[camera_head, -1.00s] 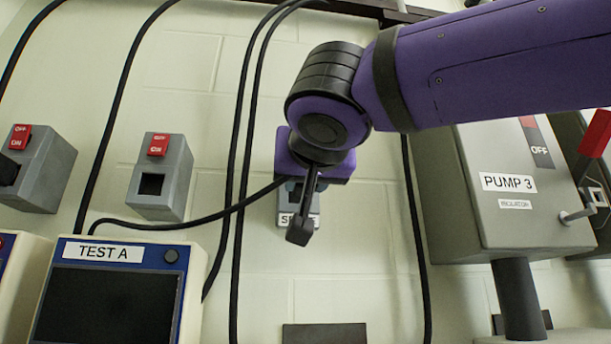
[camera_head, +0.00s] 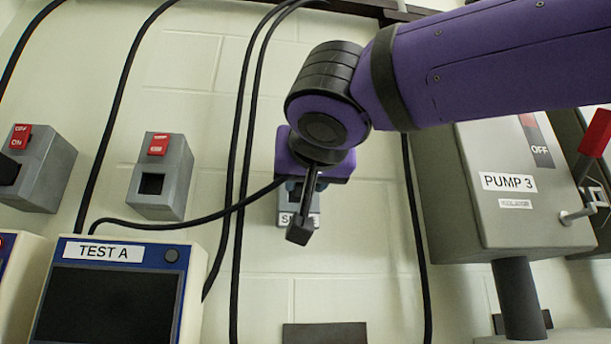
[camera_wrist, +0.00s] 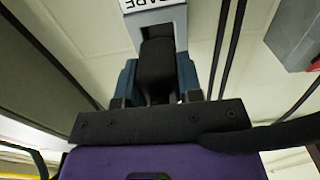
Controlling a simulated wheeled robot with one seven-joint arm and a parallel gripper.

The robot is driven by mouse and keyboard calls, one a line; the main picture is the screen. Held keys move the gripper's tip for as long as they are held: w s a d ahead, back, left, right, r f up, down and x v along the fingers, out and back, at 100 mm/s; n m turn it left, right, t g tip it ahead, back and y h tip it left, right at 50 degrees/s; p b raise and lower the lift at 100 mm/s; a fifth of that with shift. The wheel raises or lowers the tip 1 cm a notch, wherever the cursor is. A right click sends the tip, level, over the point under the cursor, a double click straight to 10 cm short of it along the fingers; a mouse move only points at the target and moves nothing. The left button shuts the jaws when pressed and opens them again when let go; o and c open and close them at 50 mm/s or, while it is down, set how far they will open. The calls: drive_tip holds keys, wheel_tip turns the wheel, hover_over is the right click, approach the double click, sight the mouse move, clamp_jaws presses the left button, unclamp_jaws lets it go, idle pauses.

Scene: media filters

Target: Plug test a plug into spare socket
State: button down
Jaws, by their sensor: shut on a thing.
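The spare socket (camera_head: 314,219) is a small grey box on the wall, its label partly hidden behind my arm. In the wrist view the box (camera_wrist: 165,18) stands straight ahead with part of its label showing. My gripper (camera_wrist: 157,82) is shut on a black plug (camera_wrist: 157,65), with blue finger pads on both sides. The plug's far end meets the front of the box; I cannot tell how deep it sits. The test A unit (camera_head: 178,308) is a blue-fronted case with a dark screen at lower left. A black cable (camera_head: 190,222) runs from near it to my gripper.
A grey socket box with a red switch (camera_head: 158,144) and an empty opening is left of the spare one. Another (camera_head: 45,170) stands further left with a plug in it. Loose black cables (camera_head: 241,180) hang beside my gripper. The pump 3 isolator box (camera_head: 510,225) is at right.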

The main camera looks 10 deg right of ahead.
drive_tip(key=shift+w, duration=1.3)
drive_tip(key=c, duration=0.7)
unclamp_jaws()
drive_tip(key=s, duration=1)
drive_tip(key=shift+s+a, duration=0.15)
drive_tip(key=shift+s, duration=0.2)
